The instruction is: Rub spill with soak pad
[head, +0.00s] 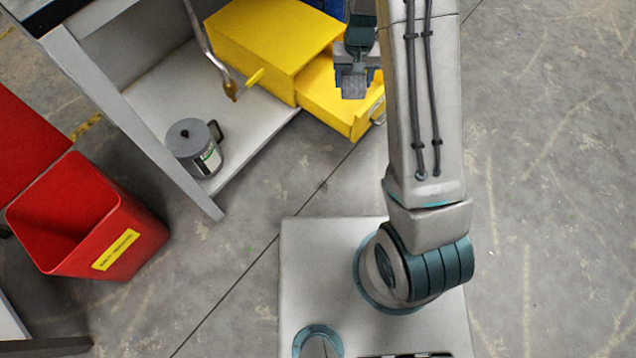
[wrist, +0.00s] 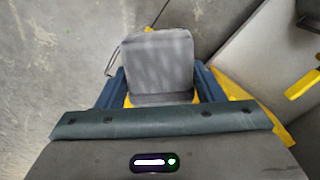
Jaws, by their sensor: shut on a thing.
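My gripper (head: 355,72) is shut on a grey soak pad (head: 353,86), which sticks out past the fingers. In the wrist view the pad (wrist: 158,65) sits squarely between the two blue fingers. In the head view the pad appears over the open yellow drawer (head: 362,122); I cannot tell its height above the drawer. No spill can be made out in either view.
The yellow cabinet (head: 268,42) stands on a grey shelf (head: 160,97), its drawer pulled out. A red bin (head: 135,248) is at left. Floor at right is clear.

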